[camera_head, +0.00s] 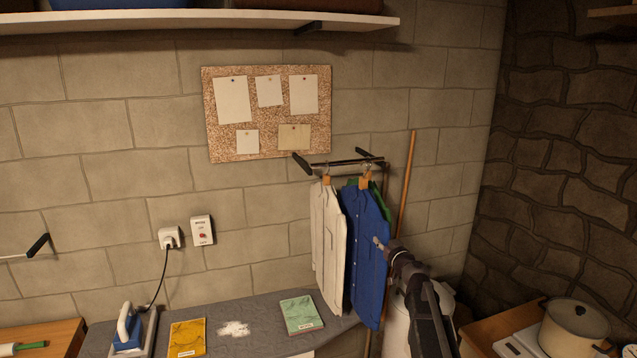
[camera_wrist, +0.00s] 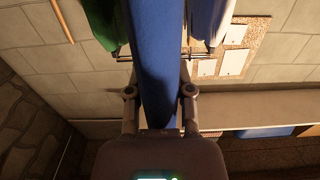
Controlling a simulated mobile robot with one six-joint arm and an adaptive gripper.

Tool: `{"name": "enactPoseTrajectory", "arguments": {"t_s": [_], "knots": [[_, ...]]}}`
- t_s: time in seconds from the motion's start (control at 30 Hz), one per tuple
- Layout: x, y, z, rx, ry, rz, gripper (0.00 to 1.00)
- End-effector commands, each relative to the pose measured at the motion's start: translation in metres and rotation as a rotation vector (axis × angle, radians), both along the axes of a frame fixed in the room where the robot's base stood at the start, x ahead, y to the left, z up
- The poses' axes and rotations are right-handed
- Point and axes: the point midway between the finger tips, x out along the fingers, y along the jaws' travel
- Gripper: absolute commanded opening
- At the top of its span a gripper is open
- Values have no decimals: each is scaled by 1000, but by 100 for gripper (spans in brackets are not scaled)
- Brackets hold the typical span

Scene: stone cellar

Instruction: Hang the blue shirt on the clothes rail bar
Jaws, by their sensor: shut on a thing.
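The blue shirt (camera_head: 365,255) hangs upright on a hanger with a tan top at the clothes rail bar (camera_head: 342,162). Its hook is at the bar's height, but I cannot tell whether it rests on the bar. My gripper (camera_head: 379,243) is at the shirt's right edge, below the shoulder. In the wrist view, the blue shirt (camera_wrist: 157,35) runs between the two fingers of my gripper (camera_wrist: 158,70), which is shut on it. A white shirt (camera_head: 328,235) hangs just left, and a green shirt (camera_head: 386,207) shows partly behind the blue one.
An ironing board (camera_head: 255,335) below carries an iron (camera_head: 129,330), a yellow packet (camera_head: 187,338) and a green packet (camera_head: 302,315). A wooden pole (camera_head: 407,185) leans right of the rail. A pot (camera_head: 572,328) stands at the lower right. A corkboard (camera_head: 267,110) hangs left above the rail.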

Motion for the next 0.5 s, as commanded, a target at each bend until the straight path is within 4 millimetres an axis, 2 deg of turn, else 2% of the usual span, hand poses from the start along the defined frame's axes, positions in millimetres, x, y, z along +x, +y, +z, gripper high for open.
{"name": "enactPoseTrajectory", "arguments": {"t_s": [0.5], "knots": [[-37, -11, 0, 1, 0, -1, 0]]}}
